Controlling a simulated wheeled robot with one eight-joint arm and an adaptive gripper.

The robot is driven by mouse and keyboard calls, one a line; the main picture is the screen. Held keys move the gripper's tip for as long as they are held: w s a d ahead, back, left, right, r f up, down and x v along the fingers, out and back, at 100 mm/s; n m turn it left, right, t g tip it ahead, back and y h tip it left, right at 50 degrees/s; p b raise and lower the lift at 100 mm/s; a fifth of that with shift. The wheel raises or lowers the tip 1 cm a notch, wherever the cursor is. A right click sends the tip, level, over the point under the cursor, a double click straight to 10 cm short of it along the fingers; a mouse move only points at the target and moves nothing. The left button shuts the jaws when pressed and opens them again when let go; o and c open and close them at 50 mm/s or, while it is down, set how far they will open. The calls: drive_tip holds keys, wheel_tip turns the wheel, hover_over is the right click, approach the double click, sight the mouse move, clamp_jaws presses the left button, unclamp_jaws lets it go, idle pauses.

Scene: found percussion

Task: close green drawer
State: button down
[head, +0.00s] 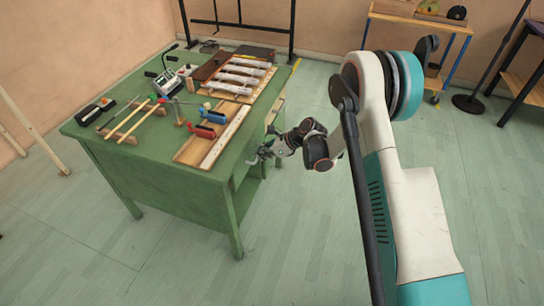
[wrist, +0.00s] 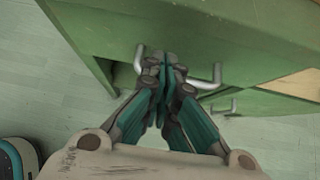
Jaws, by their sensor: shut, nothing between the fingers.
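The green drawer (wrist: 225,58) is in the green desk, and its front shows in the wrist view with a bent metal handle (wrist: 213,78). My gripper (wrist: 167,58) is shut and empty, with its fingertips at the drawer front between the two ends of the handle. I cannot tell whether they touch it. In the head view my gripper (head: 260,156) is at the right side of the green desk (head: 150,160), below the tabletop edge. The fingers hide part of the handle, and how far the drawer stands out is unclear.
A second metal handle (wrist: 232,108) and a pale wooden panel (wrist: 300,85) show farther right in the wrist view. A wooden board (head: 213,135), mallets and other percussion pieces lie on the desk. Floor in front is clear. A shelf table (head: 420,20) stands at the back right.

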drive_tip(key=shift+w+a, duration=0.3)
drive_tip(key=shift+a, duration=0.6)
